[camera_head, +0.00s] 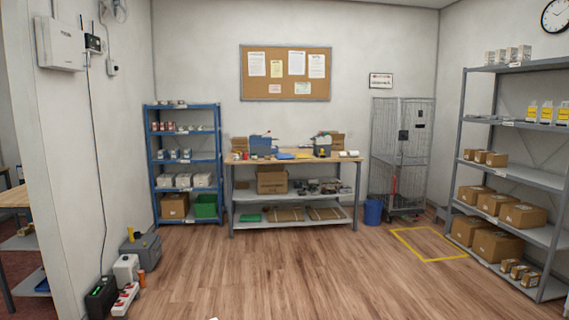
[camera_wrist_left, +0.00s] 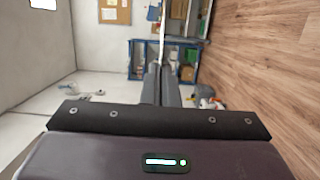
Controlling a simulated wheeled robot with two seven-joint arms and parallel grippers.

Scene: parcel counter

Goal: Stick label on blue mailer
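A workbench (camera_head: 245,170) stands across the room against the back wall. A small flat blue item (camera_head: 284,156) lies on its top and may be the blue mailer, but it is too small to be sure. I cannot make out a label there. My left gripper (camera_wrist_left: 163,72) shows in the left wrist view, its two grey fingers side by side with no clear gap and nothing seen between them. It is in the air, far from the bench. Neither gripper shows in the head view.
A blue shelf unit (camera_head: 148,155) stands left of the bench. A wire cage (camera_head: 386,150), a blue bin (camera_head: 373,212) and a grey shelf unit (camera_head: 460,140) stand to the right. Cases and a power strip (camera_head: 125,299) lie by the left wall. The middle floor is clear.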

